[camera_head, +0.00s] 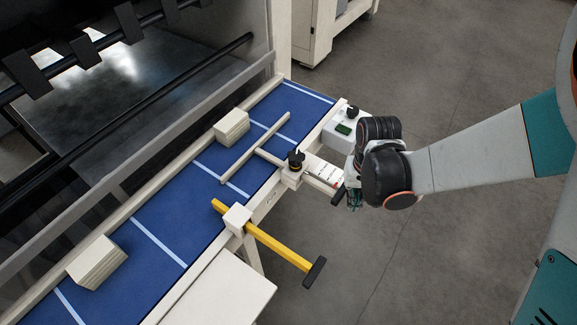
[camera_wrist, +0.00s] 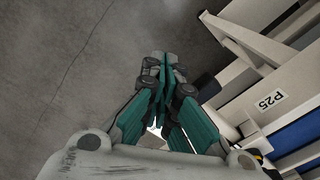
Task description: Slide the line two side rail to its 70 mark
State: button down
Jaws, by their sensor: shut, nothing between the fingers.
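A beige side rail (camera_head: 256,146) lies over the blue belt. Its crossbar runs through a clamp block with a black knob (camera_head: 295,160) to a white scale strip (camera_head: 322,172) and a dark end (camera_head: 338,190). The scale's figures are too small to read. My gripper (camera_head: 354,194) is beside that dark end, partly hidden by my wrist; I cannot tell whether they touch. In the wrist view my gripper (camera_wrist: 166,70) has its teal fingers shut together, with nothing between them. No marking shows which rail is line two.
A yellow bar (camera_head: 270,243) with a black end passes through a white block (camera_head: 237,219) on the belt's near edge. Paper stacks (camera_head: 231,126) (camera_head: 97,262) sit on the blue belt (camera_head: 150,225). A P25 label (camera_wrist: 270,101) shows on the frame. Grey floor lies open at lower right.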

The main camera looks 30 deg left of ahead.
aim_at(340, 190)
jog(key=shift+w+a+b, duration=0.15)
jog(key=shift+a+b, duration=0.15)
jog(key=shift+a, duration=1.3)
jog(key=shift+w+a+b, duration=0.1)
jog(key=shift+a+b, duration=0.15)
jog(key=shift+a, duration=1.3)
dwell(0.3)
jog(key=shift+d, duration=0.2)
jog(key=shift+s+d, duration=0.1)
jog(key=shift+d, duration=0.7)
jog(key=shift+r+p, duration=2.25)
jog(key=shift+r, duration=2.3)
